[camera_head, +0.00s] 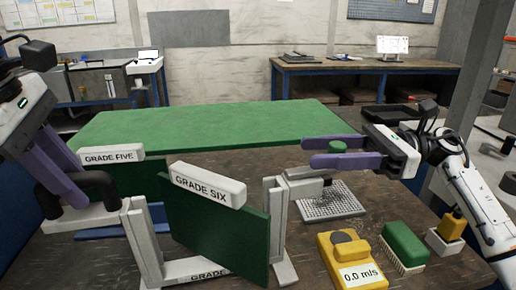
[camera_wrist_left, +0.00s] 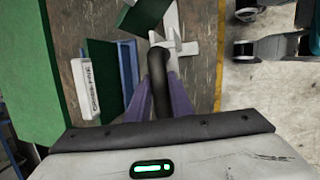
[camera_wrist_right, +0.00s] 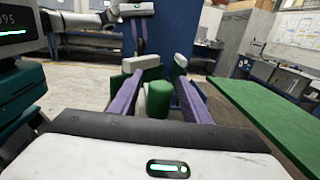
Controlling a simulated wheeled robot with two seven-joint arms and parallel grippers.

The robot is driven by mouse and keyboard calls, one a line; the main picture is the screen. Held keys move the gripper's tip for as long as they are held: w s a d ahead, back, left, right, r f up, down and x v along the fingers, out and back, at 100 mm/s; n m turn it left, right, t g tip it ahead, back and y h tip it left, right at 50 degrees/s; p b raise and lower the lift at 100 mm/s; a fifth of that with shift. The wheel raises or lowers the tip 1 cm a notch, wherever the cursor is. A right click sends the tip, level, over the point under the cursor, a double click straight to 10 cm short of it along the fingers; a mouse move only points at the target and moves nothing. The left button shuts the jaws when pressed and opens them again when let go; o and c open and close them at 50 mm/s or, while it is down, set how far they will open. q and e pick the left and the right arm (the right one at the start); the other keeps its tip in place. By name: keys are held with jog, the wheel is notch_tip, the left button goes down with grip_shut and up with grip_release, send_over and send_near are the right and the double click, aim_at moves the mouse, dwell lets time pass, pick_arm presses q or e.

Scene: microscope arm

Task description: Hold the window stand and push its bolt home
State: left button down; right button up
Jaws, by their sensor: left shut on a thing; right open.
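The window stand (camera_head: 274,225) has grey uprights, a base plate reading "GRADE" and a green panel (camera_head: 215,232) labelled GRADE SIX. My left gripper (camera_head: 75,195) is shut on the black curved handle (camera_head: 97,183) at the stand's left; the handle runs between its purple fingers in the left wrist view (camera_wrist_left: 158,85). The near finger hides the knob's lower part.
A second green panel labelled GRADE FIVE (camera_head: 112,156) stands behind at left. A perforated grey plate (camera_head: 335,205), a yellow meter reading 0.0 m/s (camera_head: 350,258) and a green brush (camera_head: 404,243) lie at right.

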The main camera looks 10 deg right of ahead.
aim_at(286, 170)
jog(key=shift+w+a, duration=0.1)
jog(key=shift+a, duration=0.65)
grip_shut()
pick_arm(q)
jog(key=shift+d, duration=0.1)
pick_arm(e)
jog(key=shift+s+a, duration=0.15)
jog(key=shift+a, duration=1.25)
jog(key=shift+s+a, duration=0.15)
jog(key=shift+a, duration=1.2)
grip_release()
jog(key=s+d, duration=0.1)
jog(key=d, duration=1.1)
